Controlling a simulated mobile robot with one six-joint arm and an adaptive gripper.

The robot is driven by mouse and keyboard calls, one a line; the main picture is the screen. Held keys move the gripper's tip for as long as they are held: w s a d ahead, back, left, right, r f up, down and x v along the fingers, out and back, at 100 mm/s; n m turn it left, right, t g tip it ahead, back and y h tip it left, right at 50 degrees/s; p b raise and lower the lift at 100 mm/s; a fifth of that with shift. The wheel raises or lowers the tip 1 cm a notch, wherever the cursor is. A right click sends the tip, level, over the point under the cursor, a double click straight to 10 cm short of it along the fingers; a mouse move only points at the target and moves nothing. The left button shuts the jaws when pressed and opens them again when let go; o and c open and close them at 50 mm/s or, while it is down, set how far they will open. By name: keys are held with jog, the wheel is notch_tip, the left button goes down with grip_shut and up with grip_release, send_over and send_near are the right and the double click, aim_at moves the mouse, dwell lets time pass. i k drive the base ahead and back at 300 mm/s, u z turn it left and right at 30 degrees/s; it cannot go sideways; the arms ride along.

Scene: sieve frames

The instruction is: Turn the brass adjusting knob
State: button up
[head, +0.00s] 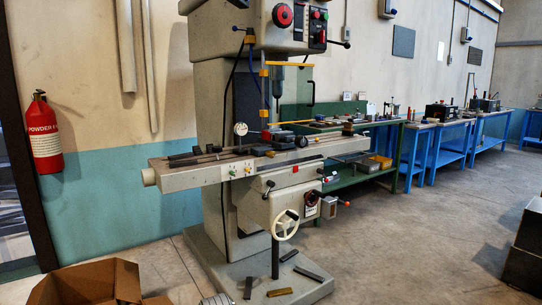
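I cannot make out a brass adjusting knob in the head view. A large grey milling or drilling machine (211,100) stands in the middle. A small yellowish bar (279,292) lies flat on the machine's base. My gripper is not in view.
An open cardboard box (88,283) stands at the lower left. A red fire extinguisher (44,135) hangs on the left wall. Green and blue workbenches (417,156) line the wall at right. Dark bars (309,274) lie on the machine's base. The floor (420,235) at right is mostly clear.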

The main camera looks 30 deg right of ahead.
aim_at(269, 154)
jog(key=u, duration=0.1)
jog(key=i, duration=1)
jog(key=z, duration=0.05)
